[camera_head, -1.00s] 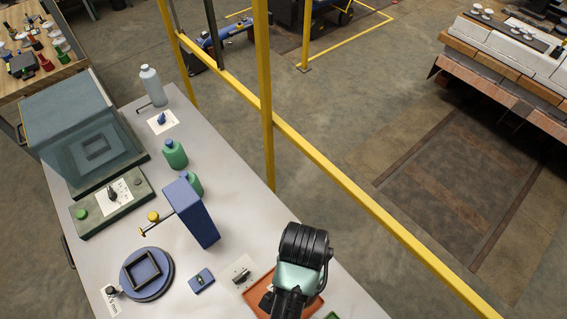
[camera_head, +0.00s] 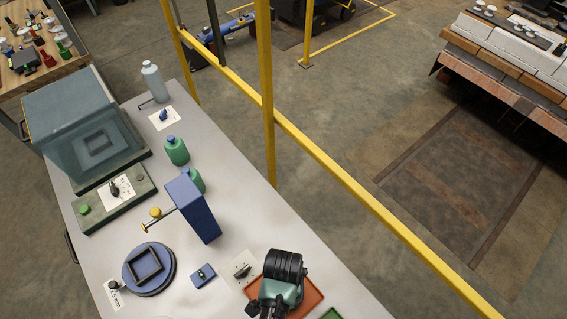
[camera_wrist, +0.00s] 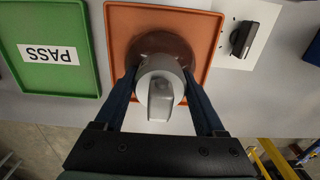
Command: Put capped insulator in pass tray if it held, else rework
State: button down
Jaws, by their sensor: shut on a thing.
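My gripper (camera_wrist: 160,77) is shut on the capped insulator, its two dark blue fingers either side of the grey metal cap (camera_wrist: 160,95). The insulator's brown disc (camera_wrist: 163,46) shows beyond the cap, over the orange tray (camera_wrist: 112,20). I cannot tell whether the disc touches the tray floor. The orange tray also shows in the head view (camera_head: 313,291), partly covered by my wrist. The green tray with a PASS label (camera_wrist: 48,82) lies beside it, to the left in the wrist view, and looks empty. No label shows on the orange tray.
A card with a black knob (camera_wrist: 241,38) lies beside the orange tray. In the head view, a blue upright block (camera_head: 198,210), a round blue fixture (camera_head: 140,285) and green bottles (camera_head: 176,150) stand on the grey table. A yellow rail (camera_head: 350,185) runs along the table's far side.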

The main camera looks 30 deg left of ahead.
jog(key=shift+w+f, duration=0.1)
jog(key=shift+f, duration=0.05)
jog(key=shift+f, duration=0.1)
grip_release()
